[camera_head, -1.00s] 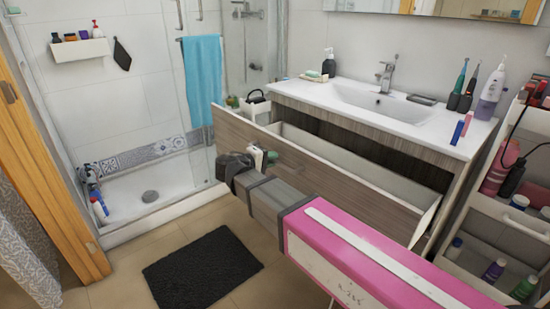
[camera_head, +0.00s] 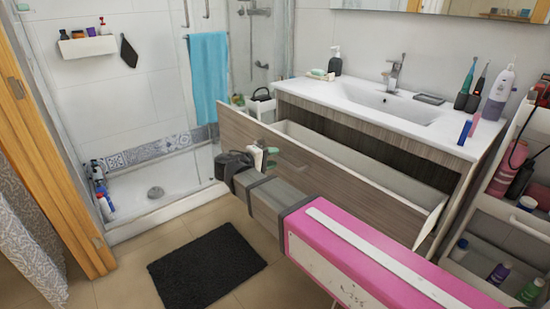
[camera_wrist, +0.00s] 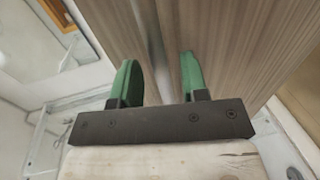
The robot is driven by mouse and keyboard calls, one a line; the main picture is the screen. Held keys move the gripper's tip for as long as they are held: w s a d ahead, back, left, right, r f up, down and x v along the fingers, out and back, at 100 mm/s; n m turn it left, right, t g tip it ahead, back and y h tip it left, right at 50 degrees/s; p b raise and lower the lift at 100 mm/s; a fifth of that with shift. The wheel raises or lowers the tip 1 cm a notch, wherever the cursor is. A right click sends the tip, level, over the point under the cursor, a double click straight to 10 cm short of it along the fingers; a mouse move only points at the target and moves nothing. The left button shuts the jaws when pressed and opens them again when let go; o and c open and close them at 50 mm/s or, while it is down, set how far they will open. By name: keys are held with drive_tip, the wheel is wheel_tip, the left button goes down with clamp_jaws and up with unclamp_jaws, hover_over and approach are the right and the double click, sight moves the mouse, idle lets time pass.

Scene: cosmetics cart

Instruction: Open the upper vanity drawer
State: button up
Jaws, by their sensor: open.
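The upper vanity drawer (camera_head: 340,191) has a grey-brown wood-grain front and stands well pulled out from the vanity (camera_head: 452,168), showing its light inside. My gripper (camera_head: 265,157) is in front of the drawer's face, left of its middle. In the wrist view, the two green fingers (camera_wrist: 160,80) are apart with nothing clamped between them. The wood-grain front (camera_wrist: 220,35) fills the space ahead, and a metallic strip, likely the handle (camera_wrist: 150,40), runs between the fingers' lines. Whether the fingers touch the front cannot be told.
A white sink (camera_head: 385,107) with bottles and toothbrushes tops the vanity. A white cart (camera_head: 485,245) with cosmetics stands at the right. A dark mat (camera_head: 207,268) lies on open floor at the left. The shower tray (camera_head: 160,207) is behind it.

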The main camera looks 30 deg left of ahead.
drive_tip(key=v, duration=0.9)
drive_tip(key=shift+d, duration=0.15)
